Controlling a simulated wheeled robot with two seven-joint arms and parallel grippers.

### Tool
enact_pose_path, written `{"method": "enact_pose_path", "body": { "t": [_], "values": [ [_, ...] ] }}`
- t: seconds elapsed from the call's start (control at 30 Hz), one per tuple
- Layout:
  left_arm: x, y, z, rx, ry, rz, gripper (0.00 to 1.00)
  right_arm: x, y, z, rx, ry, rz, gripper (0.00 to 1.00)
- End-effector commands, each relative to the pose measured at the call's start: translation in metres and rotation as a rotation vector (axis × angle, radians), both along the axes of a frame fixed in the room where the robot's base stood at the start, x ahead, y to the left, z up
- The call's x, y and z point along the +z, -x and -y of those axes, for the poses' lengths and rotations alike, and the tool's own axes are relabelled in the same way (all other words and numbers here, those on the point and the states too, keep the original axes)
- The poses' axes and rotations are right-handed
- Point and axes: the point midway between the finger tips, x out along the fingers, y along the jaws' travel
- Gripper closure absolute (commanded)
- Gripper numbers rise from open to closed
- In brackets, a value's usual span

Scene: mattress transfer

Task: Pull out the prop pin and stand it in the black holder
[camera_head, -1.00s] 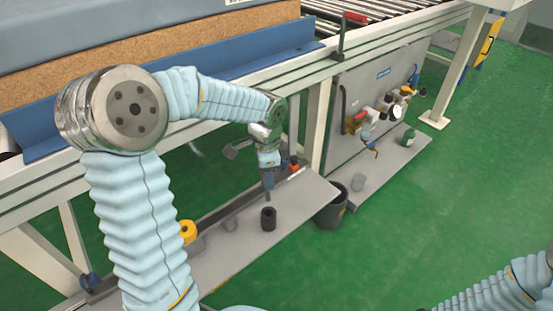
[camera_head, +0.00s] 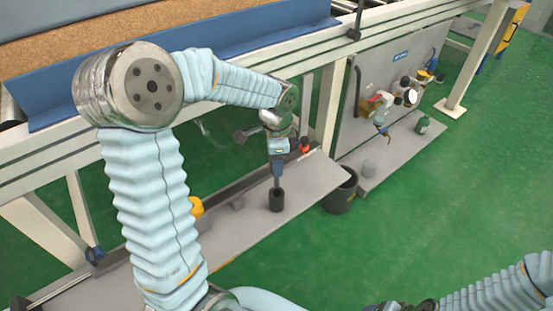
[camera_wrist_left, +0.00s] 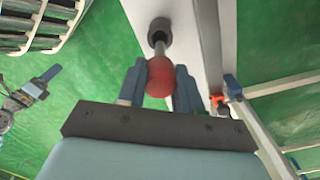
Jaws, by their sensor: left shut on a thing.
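My left gripper (camera_head: 277,168) is shut on the prop pin, whose red ball knob (camera_wrist_left: 160,76) shows between the blue fingers in the left wrist view. The pin points down, roughly upright, and its dark shaft (camera_wrist_left: 160,47) reaches the black holder (camera_head: 276,203). The holder, a short round cup, stands on the grey shelf; it also shows in the left wrist view (camera_wrist_left: 161,27). The tip is at or inside the holder's mouth; how deep I cannot tell. My right gripper (camera_wrist_left: 35,90) shows small at the left wrist view's left edge, its jaws unclear.
The grey shelf (camera_head: 240,232) carries a yellow object (camera_head: 197,208) and a red knob (camera_head: 304,147). A dark bucket (camera_head: 341,195) stands beside it. A panel with gauge and valves (camera_head: 400,80) is at the right. The conveyor frame's beam runs above. Green floor is clear in front.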

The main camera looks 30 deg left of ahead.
Motion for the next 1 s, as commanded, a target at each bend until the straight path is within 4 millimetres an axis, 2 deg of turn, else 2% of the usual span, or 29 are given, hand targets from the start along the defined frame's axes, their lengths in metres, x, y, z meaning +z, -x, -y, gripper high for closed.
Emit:
{"method": "enact_pose_path", "body": {
  "t": [0.03, 0.2, 1.0],
  "values": [
    [-0.0085, -0.0001, 0.0, 0.0, 0.0, 0.0, 1.0, -0.0069, -0.0006, 0.0013, -0.003, 0.002, 0.001, 0.3],
    [-0.0168, -0.0003, -0.0001, 0.0, 0.0, 0.001, 1.0, -0.0119, -0.0017, 0.0036, -0.006, 0.006, 0.003, 0.3],
    [-0.017, -0.0001, 0.0, 0.0, -0.001, 0.001, 1.0, -0.0098, -0.0016, 0.0037, -0.007, 0.005, 0.003, 0.3]
  ]
}}
